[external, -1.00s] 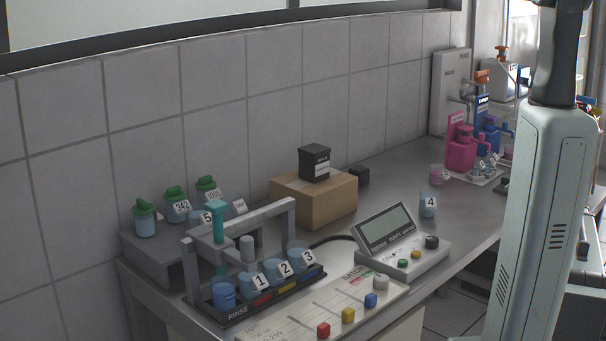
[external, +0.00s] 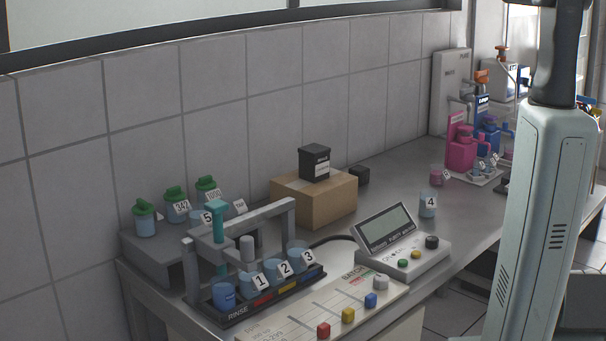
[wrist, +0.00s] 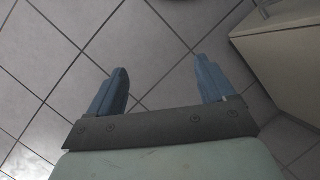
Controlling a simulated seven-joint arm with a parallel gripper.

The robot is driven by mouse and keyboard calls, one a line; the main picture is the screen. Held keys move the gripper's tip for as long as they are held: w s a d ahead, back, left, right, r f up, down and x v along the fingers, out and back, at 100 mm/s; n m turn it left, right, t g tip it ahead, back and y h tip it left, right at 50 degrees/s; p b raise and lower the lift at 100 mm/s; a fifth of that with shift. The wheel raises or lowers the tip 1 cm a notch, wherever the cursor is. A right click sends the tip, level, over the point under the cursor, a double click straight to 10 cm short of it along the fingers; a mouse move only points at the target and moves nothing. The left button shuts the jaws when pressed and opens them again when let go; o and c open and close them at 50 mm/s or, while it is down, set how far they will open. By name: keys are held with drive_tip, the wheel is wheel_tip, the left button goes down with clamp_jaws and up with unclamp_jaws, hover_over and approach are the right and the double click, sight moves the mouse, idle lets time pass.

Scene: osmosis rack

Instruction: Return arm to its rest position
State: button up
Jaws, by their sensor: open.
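My gripper (wrist: 160,80) is open in the wrist view, with two blue fingers spread apart and nothing between them. In the external view my gripper is not visible; a pale arm link stands upright at the right side, clear of the objects on the bench. Its lower end runs out of the picture.
The steel bench (external: 385,195) carries a rack (external: 290,292) with numbered cups, a meter (external: 402,240), a cardboard box (external: 315,195) and pink and blue bottles. Cup 4 (external: 428,205) stands alone. In the wrist view a cabinet (wrist: 285,55) is at right.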

drive_tip(key=s+a+f+m+g, duration=0.1)
drive_tip(key=s+a, duration=0.3)
drive_tip(key=s, duration=0.7)
drive_tip(key=s+a+f+m+g, duration=0.1)
drive_tip(key=s+a+f, duration=0.2)
drive_tip(key=s, duration=0.8)
drive_tip(key=shift+a+f, duration=0.2)
drive_tip(key=shift+a, duration=0.3)
